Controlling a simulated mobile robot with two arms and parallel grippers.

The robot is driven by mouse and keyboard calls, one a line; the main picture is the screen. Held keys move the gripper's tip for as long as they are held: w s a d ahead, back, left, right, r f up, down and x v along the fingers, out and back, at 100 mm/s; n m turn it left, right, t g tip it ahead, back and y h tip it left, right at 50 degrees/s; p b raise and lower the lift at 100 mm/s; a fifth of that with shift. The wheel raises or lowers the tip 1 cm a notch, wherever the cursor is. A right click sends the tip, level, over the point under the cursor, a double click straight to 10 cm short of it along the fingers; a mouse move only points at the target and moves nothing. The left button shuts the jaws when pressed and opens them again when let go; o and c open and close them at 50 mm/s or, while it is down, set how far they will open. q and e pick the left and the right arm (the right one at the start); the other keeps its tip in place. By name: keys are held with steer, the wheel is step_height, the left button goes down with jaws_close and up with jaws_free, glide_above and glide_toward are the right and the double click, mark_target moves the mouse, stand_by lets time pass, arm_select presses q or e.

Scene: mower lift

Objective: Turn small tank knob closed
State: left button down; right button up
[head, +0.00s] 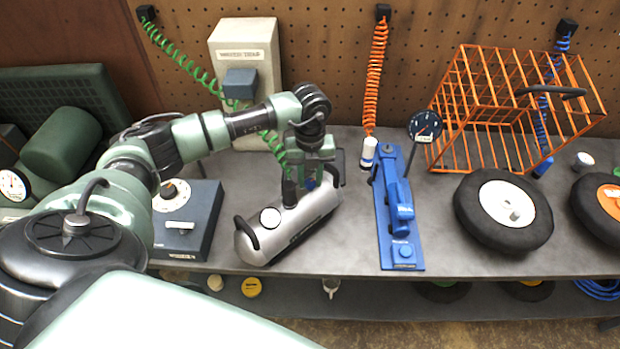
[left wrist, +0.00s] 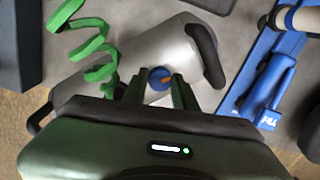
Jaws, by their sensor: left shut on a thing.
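The small tank (head: 305,224) is a silver cylinder with black end handles and a round white gauge (head: 270,217), lying on the grey bench. It also shows in the left wrist view (left wrist: 172,48). My left gripper (head: 303,183) reaches down onto the top of the tank. In the left wrist view its two fingers (left wrist: 158,92) stand on either side of a small blue knob (left wrist: 160,74) with an orange mark, and are shut on it. The fingers and arm partly hide the knob in the head view. My right gripper is not in view.
A green coiled hose (left wrist: 92,45) hangs close beside my left gripper. A dark box with a dial (head: 190,222) stands left of the tank, and a blue tool (head: 397,215) lies to its right. An orange cage (head: 500,105) and wheels (head: 503,212) are further right.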

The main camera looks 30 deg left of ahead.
arm_select(q)
steer(key=m+b, duration=0.4)
steer(key=shift+w+f+m+b, duration=0.1)
steer(key=shift+f+m+b, duration=0.05)
steer(key=shift+m+b, duration=0.2)
steer(key=m+b, duration=0.3)
steer(key=shift+m, duration=0.35)
steer(key=m+b, duration=0.3)
steer(key=m, duration=0.1)
steer(key=shift+r+m+b, duration=0.15)
steer(key=shift+m+b, duration=0.6)
steer(key=shift+m, duration=0.45)
steer(key=shift+r+m+b, duration=0.1)
steer(key=shift+m+b, duration=0.6)
steer(key=shift+m, duration=0.5)
steer(key=c, duration=1.1)
jaws_free()
steer(key=shift+r, duration=0.1)
